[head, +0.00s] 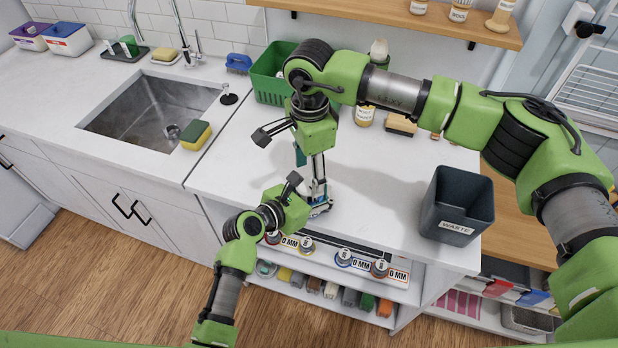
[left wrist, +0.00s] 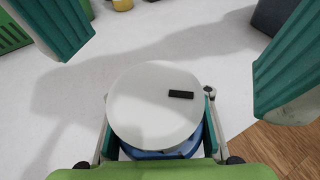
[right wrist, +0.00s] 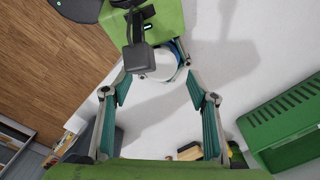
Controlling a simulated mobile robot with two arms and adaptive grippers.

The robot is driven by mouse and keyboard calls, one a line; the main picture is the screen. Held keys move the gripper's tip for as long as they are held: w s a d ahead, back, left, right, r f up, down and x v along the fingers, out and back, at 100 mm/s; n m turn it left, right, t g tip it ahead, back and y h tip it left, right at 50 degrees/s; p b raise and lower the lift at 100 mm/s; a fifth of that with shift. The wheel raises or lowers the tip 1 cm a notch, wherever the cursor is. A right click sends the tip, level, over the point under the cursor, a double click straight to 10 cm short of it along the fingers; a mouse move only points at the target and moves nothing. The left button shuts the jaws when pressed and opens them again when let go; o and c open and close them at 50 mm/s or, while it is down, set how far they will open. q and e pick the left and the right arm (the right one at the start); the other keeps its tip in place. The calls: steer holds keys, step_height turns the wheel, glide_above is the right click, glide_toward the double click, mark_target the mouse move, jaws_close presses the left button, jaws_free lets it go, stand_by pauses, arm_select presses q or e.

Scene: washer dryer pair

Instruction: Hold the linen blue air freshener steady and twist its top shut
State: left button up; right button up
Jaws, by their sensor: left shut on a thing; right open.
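The air freshener has a round white top (left wrist: 150,90) with a short black mark and a blue lower body (left wrist: 165,153). It stands near the counter's front edge, mostly hidden by the grippers in the head view. My left gripper (left wrist: 158,130) is shut on its body from the front. My right gripper (right wrist: 153,90) is open and empty, reaching down from above. In the left wrist view its teal fingers flank the white top, apart from it. In the right wrist view the white top (right wrist: 161,67) lies beyond the fingertips, partly covered by my left gripper.
A dark waste bin (head: 458,205) stands to the right on the counter. A green basket (head: 272,72) is behind. The sink (head: 150,115) and a yellow-green sponge (head: 196,135) are to the left. Shelves with labelled items are below the counter edge.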

mark_target(309, 184)
steer(key=shift+f, duration=1.6)
steer(key=c, duration=1.1)
steer(key=shift+m, duration=0.7)
steer(key=o, duration=1.1)
